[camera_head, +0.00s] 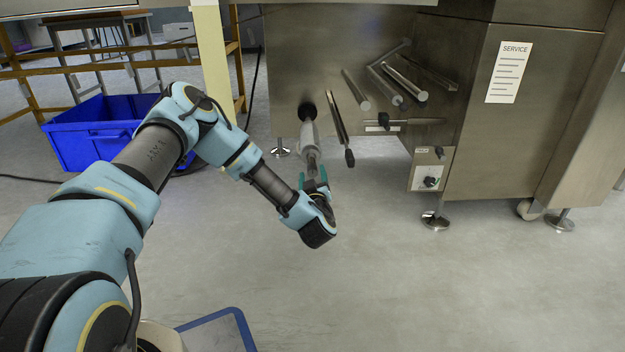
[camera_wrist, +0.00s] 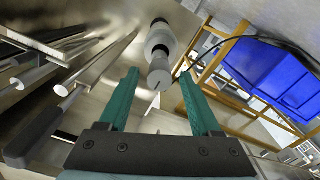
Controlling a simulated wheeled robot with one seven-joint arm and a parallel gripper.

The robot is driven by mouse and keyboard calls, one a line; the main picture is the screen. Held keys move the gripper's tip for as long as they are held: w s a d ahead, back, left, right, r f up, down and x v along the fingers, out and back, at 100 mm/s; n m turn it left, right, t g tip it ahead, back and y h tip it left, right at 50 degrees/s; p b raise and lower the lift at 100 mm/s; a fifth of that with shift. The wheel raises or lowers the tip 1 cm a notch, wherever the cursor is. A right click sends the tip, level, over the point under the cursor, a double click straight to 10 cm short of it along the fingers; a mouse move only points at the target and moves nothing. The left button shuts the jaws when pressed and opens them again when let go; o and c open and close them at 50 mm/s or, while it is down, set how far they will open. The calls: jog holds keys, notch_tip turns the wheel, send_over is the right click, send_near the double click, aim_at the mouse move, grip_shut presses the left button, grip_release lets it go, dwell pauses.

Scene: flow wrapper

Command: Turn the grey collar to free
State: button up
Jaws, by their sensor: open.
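The grey collar (camera_head: 309,134) sits on a horizontal shaft that sticks out of the steel machine. In the wrist view the collar (camera_wrist: 160,42) shows as a pale grey ring, with a narrower grey end piece (camera_wrist: 159,74) in front of it. My gripper (camera_head: 314,177) is at the near end of this shaft, its teal fingers pointing at the machine. In the wrist view my gripper (camera_wrist: 159,76) is open, with the end piece appearing between the fingertips. I cannot tell whether either finger touches it. Marks on the collar are too small to read.
Several bare rods (camera_head: 355,90) and a black-ended lever (camera_head: 349,158) stick out right of the collar. A small switch panel (camera_head: 431,169) is farther right. A blue crate (camera_head: 90,155) stands on the floor at left.

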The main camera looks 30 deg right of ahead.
jog(key=shift+x, duration=0.8)
jog(key=shift+c, duration=0.3)
grip_shut()
